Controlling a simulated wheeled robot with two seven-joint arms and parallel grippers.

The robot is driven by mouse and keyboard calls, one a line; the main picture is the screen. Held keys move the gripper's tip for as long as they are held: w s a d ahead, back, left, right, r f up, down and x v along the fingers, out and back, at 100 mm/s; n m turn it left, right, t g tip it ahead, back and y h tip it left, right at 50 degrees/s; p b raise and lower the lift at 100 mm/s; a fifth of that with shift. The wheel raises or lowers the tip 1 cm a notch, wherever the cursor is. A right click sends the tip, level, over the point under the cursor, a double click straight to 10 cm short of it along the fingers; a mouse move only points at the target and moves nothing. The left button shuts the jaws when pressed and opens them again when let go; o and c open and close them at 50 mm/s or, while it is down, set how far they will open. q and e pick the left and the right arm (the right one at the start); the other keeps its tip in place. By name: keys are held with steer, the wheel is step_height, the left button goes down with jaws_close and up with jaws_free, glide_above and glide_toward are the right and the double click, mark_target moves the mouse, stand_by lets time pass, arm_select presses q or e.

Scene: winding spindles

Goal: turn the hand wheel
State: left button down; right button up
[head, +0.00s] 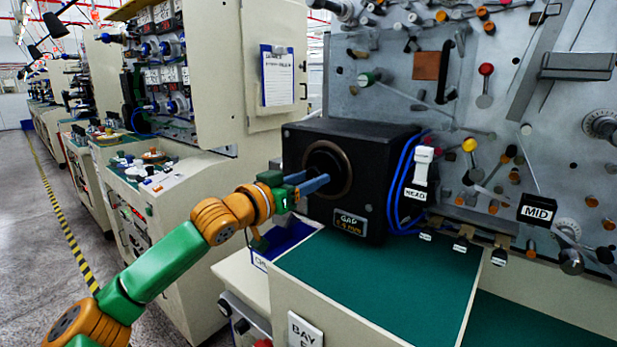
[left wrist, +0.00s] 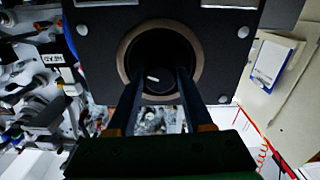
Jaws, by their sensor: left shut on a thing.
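The hand wheel (head: 322,160) is a dark round knob inside a bronze ring on the face of a black box (head: 300,150). In the left wrist view the hand wheel (left wrist: 157,55) sits straight ahead, with a small white mark on its face. My left gripper (head: 316,184) reaches it from the left with blue fingers. In the left wrist view the fingers of my left gripper (left wrist: 157,82) lie on either side of the knob, shut on it. The fingertips partly hide the knob in the head view. My right gripper is not in view.
The black box stands at the back of a green-topped bench (head: 390,275). Blue cables (head: 398,185) and a white-topped part labelled HEAD (head: 421,170) are right of it. A grey panel (head: 400,115) with many knobs and rods rises behind. The green top is clear.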

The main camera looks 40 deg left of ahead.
arm_select(q)
steer(key=m+p, duration=0.3)
steer(key=m, duration=0.1)
steer(key=shift+r, duration=0.15)
steer(key=m+p, duration=0.3)
steer(key=m, duration=0.2)
steer(key=shift+a+m, duration=0.1)
steer(key=shift+m, duration=0.2)
steer(key=m+p, duration=0.2)
steer(key=m, duration=0.3)
steer(key=shift+m+p, duration=1)
steer(key=shift+m, duration=1.4)
steer(key=shift+c, duration=1.5)
jaws_free()
steer(key=shift+w, duration=0.1)
